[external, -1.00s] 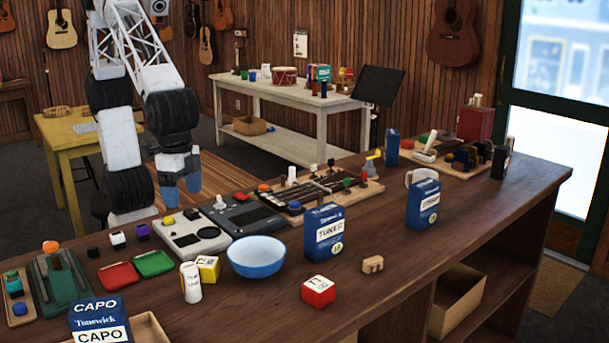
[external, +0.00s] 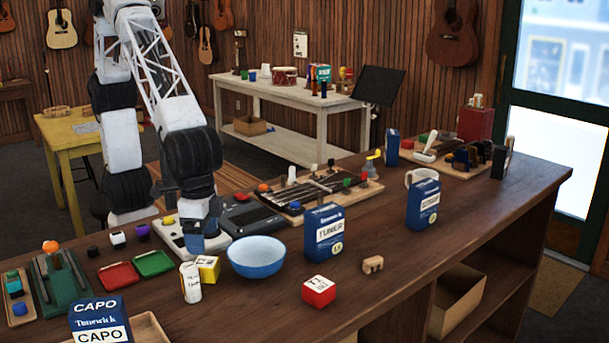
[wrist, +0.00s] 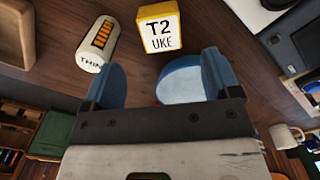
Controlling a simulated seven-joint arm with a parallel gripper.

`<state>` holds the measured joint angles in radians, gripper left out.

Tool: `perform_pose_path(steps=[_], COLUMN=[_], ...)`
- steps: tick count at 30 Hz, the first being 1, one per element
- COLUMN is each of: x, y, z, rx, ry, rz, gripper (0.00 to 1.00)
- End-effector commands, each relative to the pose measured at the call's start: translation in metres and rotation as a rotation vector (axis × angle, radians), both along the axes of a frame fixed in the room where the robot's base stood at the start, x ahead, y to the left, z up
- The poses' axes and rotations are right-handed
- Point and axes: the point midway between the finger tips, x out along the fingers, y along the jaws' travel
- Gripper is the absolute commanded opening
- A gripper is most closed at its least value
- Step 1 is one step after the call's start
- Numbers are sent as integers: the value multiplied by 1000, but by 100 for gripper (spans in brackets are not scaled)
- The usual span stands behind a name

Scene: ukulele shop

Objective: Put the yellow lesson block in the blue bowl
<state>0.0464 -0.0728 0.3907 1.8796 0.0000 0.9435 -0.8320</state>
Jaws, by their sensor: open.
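The yellow lesson block (external: 208,268) sits on the dark wooden counter, between a white can and the blue bowl (external: 257,256). In the wrist view the block (wrist: 159,28) shows a white face reading "T2 UKE", beyond the fingertips. The bowl looks empty in the external view; in the wrist view a blue rounded shape that looks like the bowl (wrist: 185,82) shows between the fingers, partly hidden by the right one. My gripper (external: 202,242) is open and empty, above and just behind the block; its blue fingers also show in the wrist view (wrist: 165,75).
The white can (external: 190,282) stands close to the block's left. A blue tuner box (external: 324,232) stands right of the bowl, and a red block (external: 318,291) lies in front right. Red (external: 118,275) and green trays lie left.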

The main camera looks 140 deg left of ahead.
Motion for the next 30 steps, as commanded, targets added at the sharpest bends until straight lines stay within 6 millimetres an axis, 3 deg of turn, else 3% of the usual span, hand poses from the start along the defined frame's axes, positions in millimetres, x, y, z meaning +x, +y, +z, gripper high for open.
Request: perform_pose_path(steps=[9, 23, 30], x=[0, 0, -1], y=[0, 0, 0], z=[-23, -28, -50], rx=[0, 0, 0], ry=[1, 1, 3], rz=[0, -1, -1], gripper=[83, 83, 83])
